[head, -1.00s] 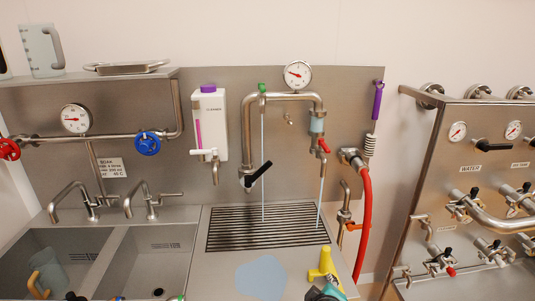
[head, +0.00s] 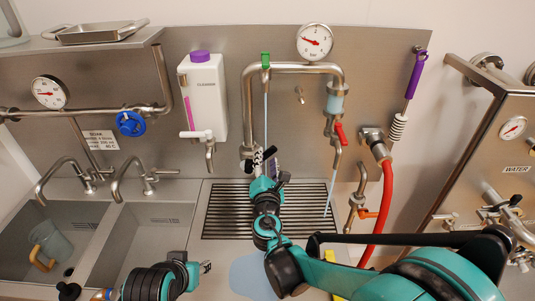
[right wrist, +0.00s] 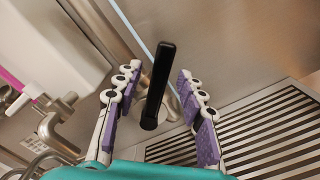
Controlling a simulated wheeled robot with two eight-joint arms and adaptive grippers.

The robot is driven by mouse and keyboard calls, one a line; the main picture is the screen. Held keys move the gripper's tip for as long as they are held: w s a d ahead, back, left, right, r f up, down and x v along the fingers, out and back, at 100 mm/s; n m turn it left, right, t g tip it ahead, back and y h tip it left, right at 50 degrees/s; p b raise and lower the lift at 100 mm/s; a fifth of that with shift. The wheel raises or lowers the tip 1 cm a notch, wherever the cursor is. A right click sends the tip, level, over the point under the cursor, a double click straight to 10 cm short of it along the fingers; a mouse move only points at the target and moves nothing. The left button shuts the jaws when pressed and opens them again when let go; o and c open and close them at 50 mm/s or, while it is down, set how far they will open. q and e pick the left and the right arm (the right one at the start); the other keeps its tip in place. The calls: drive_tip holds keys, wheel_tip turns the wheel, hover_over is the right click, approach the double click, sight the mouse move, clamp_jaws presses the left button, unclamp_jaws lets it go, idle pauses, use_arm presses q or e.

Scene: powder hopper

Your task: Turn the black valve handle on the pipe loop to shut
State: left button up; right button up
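The pipe loop (head: 295,68) is a steel arch on the back panel. Its black valve handle (right wrist: 158,85) is a dark bar at the lower left of the loop, and in the right wrist view it stands between the two fingers.
A white cleaner dispenser (head: 203,98) hangs left of the loop. A red-handled tap (head: 340,134) and a red hose (head: 386,205) are on the right. A slatted drain grate (head: 222,212) lies below. Thin pale-blue streams show under the loop.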

sight(267, 157)
drive_tip(key=w, duration=0.2)
drive_tip(key=shift+w+f, duration=0.15)
drive_tip(key=shift+w, duration=0.45)
clamp_jaws()
